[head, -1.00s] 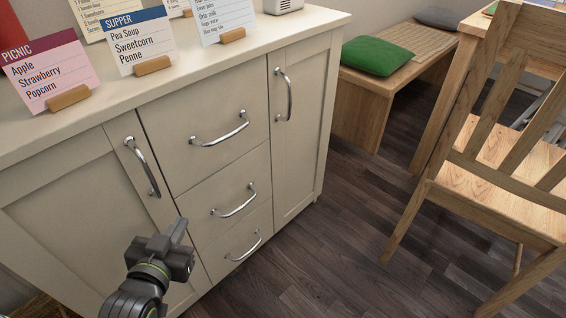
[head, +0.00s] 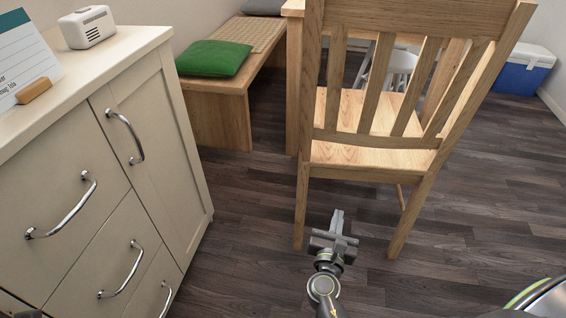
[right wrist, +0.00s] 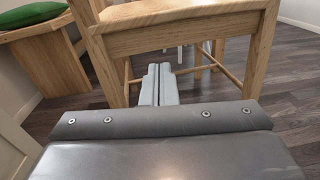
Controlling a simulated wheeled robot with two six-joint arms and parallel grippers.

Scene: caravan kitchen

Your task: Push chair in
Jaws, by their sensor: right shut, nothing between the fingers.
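The wooden chair (head: 382,155) stands upright with its slatted back towards me, right of centre in the head view. Its seat faces the wooden table (head: 293,9), which is partly hidden behind the chair's back. My right gripper (head: 337,217) is shut and empty, low behind the chair between its two rear legs as pictured. In the right wrist view the closed fingers (right wrist: 159,84) point under the chair's rear seat rail (right wrist: 178,34). I cannot tell whether they touch the chair. My left gripper is not in view.
A cream cabinet (head: 160,130) with metal handles stands at the left. A wooden bench (head: 215,112) with a green cushion (head: 213,58) is beyond it. A white stool (head: 398,66) is behind the chair, and a blue cooler (head: 520,75) at the far right. Dark floor is clear on the right.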

